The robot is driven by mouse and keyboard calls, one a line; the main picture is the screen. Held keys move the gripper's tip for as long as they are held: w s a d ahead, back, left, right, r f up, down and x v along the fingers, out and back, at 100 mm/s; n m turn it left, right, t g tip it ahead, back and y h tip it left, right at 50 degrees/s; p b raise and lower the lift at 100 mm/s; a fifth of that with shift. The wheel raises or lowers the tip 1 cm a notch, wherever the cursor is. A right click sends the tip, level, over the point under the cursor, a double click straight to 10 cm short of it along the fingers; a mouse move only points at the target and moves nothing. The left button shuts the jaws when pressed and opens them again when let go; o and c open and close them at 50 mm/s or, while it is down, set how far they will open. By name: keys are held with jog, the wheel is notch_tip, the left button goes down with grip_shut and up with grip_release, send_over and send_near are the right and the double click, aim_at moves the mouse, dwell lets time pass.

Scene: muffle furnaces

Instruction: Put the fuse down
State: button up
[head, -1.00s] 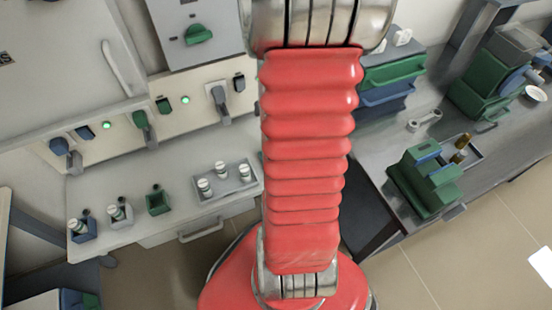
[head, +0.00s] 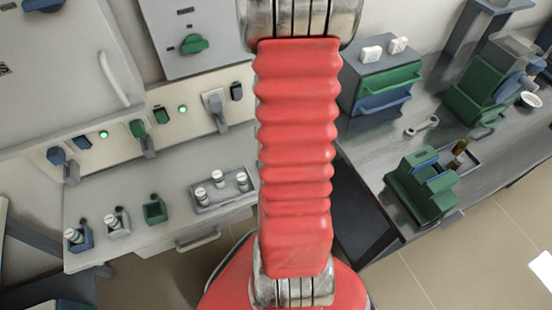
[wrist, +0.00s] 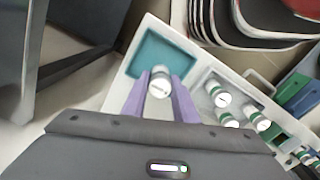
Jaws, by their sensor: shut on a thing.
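The fuse (wrist: 160,82), a white-topped cylinder with a greenish band, is between the two purple fingers of my gripper (wrist: 160,90) in the wrist view. My gripper is shut on it. The fuse appears over the near part of a teal square (wrist: 150,50) on the pale bench; whether it touches the surface I cannot tell. The head view shows neither the gripper nor this fuse, since my red arm blocks the middle.
A grey tray (head: 208,207) with three fuses (head: 222,180) stands beside the teal square; it also shows in the wrist view (wrist: 206,72). Several small holders (head: 155,211) line the bench's left. A green device (head: 425,198) stands on the right bench.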

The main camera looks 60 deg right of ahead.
jog(key=shift+f, duration=0.1)
jog(key=shift+f, duration=1.95)
jog(key=o, duration=1.1)
jog(key=shift+f, duration=0.1)
jog(key=shift+c, duration=0.2)
jog(key=shift+r, duration=6.1)
